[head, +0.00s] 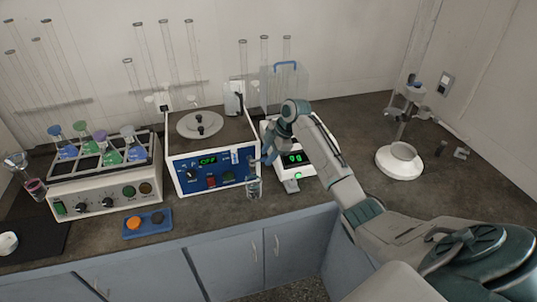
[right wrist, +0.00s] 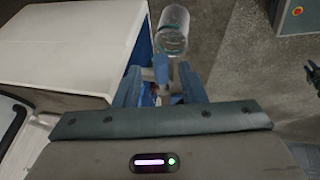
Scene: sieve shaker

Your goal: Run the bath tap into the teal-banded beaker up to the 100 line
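The bath (head: 212,170) is a white box with a blue front; its green display appears to read OFF. A small clear beaker (head: 254,188) stands upright on the counter at its front right corner; it also shows in the right wrist view (right wrist: 173,32). My right gripper (head: 268,153) is at the bath's front right corner, above the beaker. In the right wrist view its two fingers (right wrist: 160,88) are apart, with a small blue piece (right wrist: 160,66), apparently the tap handle, between them. My left gripper is not in view.
A balance (head: 299,172) with a lit green display stands right of the bath, close to my right arm. A rack (head: 100,168) of several coloured flasks is at the left. A blue tray (head: 147,224) lies in front. The counter is clear toward the right-hand stand (head: 400,160).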

